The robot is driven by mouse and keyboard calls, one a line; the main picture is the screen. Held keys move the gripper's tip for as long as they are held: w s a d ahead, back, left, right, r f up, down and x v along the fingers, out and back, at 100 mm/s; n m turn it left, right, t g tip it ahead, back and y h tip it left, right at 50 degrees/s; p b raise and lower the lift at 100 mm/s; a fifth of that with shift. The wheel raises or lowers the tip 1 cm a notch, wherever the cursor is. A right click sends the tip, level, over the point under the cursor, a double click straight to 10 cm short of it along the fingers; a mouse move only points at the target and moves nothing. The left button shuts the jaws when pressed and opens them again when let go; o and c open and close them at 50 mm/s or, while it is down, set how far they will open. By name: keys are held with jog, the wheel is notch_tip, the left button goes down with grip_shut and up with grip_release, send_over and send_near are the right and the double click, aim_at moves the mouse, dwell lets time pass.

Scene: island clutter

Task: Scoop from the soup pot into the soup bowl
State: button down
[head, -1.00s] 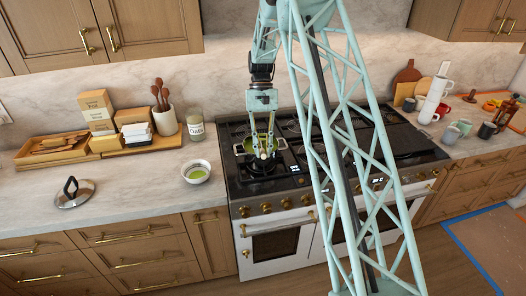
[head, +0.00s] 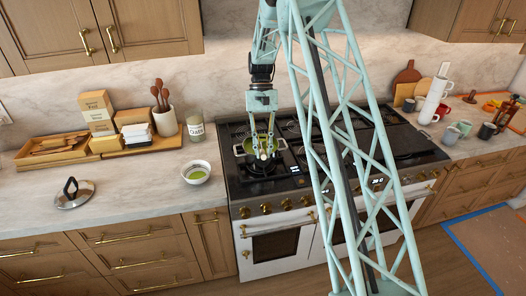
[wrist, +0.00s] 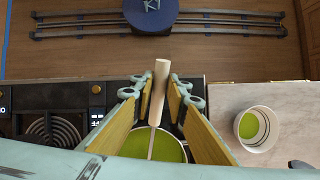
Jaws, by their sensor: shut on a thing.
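The soup pot (head: 241,149) stands on the front left burner of the stove, with green soup inside. It also shows in the wrist view (wrist: 186,150), partly hidden by my gripper. My gripper (head: 263,152) is above the pot, pointing down. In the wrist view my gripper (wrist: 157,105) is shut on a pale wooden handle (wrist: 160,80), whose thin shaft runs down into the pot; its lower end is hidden. The soup bowl (head: 196,172) is white and stands on the counter left of the stove. It holds green soup, also seen in the wrist view bowl (wrist: 265,112).
A pot lid (head: 74,194) lies on the counter at left. Mugs (head: 428,112) are at right. The counter between lid and bowl is clear.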

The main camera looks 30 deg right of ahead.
aim_at(264, 156)
jog(key=shift+r, duration=0.1)
jog(key=shift+s+a+r+p, duration=0.25)
jog(key=shift+s+r, duration=0.1)
jog(key=shift+r, duration=0.5)
jog(key=shift+s+a+r+p, duration=0.1)
jog(key=shift+s+r+p, duration=0.25)
jog(key=shift+r, duration=0.55)
jog(key=shift+s+a+r+p, duration=0.2)
jog(key=shift+s+r, duration=0.2)
jog(key=shift+r, duration=0.45)
jog(key=shift+f, duration=0.15)
jog(key=shift+s+f+b, duration=0.15)
jog(key=shift+f+b, duration=0.25)
jog(key=shift+b, duration=0.5)
jog(key=shift+s+a+f+t+b, duration=0.1)
jog(key=shift+f+t+b, duration=0.45)
jog(key=shift+b, duration=0.3)
jog(key=shift+f+h+b, duration=0.3)
jog(key=shift+b, duration=0.25)
jog(key=shift+s+f+t+b, duration=0.2)
jog(key=shift+f+t+b, duration=0.3)
jog(key=shift+b, duration=0.55)
jog(key=shift+a+f+b, duration=0.1)
jog(key=shift+f+b, duration=0.2)
jog(key=shift+b, duration=0.05)
jog(key=shift+f, duration=0.1)
